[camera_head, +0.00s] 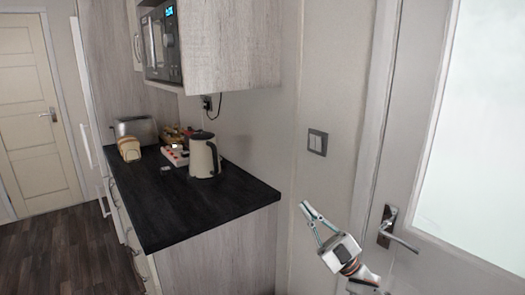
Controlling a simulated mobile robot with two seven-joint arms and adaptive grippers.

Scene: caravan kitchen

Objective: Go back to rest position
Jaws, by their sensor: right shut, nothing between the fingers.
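My right gripper (312,214) is at the lower right, in front of the wall between the counter's end and the door. It is shut and empty, touching nothing that I can see. The end of my right arm comes in from the bottom edge behind it. My left gripper is not in view.
A dark counter (205,215) bears a cream kettle (203,158), a toaster (136,130) and a bread loaf (129,149). A door handle (389,230) sticks out just right of my gripper. A microwave (162,45) sits above. Free floor (70,250) lies at left.

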